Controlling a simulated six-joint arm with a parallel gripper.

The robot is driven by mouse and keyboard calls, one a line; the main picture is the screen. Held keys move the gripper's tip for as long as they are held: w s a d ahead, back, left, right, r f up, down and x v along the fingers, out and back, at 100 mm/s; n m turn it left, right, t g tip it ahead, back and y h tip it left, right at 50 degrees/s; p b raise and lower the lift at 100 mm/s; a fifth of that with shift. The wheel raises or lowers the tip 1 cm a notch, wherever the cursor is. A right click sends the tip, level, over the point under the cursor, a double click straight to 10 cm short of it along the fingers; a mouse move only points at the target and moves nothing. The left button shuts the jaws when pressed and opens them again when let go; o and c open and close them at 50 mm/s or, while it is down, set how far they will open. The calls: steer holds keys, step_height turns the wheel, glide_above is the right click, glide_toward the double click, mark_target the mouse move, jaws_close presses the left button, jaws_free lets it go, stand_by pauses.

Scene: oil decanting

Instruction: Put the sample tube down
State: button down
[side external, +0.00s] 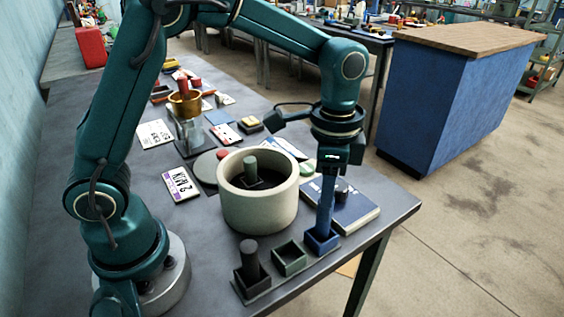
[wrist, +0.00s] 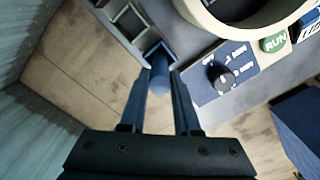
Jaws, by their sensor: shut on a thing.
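My gripper (side external: 327,200) points down over the blue square holder (side external: 321,243) at the table's front right. In the wrist view its fingers (wrist: 160,70) are shut on a blue sample tube (wrist: 158,82). The tube is roughly upright, and its lower end is at the blue holder (wrist: 157,50). The fingers hide part of the tube; I cannot tell whether its bottom touches the holder floor. An empty green square holder (side external: 290,259) stands to the left. Left of that, a black holder (side external: 252,285) has a dark tube (side external: 250,257) in it.
A cream round pot (side external: 258,205) with a green tube (side external: 250,168) inside stands behind the holders. A blue panel with a black knob (wrist: 221,75) lies beside the blue holder. The table's front edge is close. A glass jar with a brass top (side external: 185,103) stands farther back.

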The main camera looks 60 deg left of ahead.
steer(key=shift+f, duration=0.7)
steer(key=shift+f, duration=0.15)
steer(key=c, duration=0.6)
jaws_free()
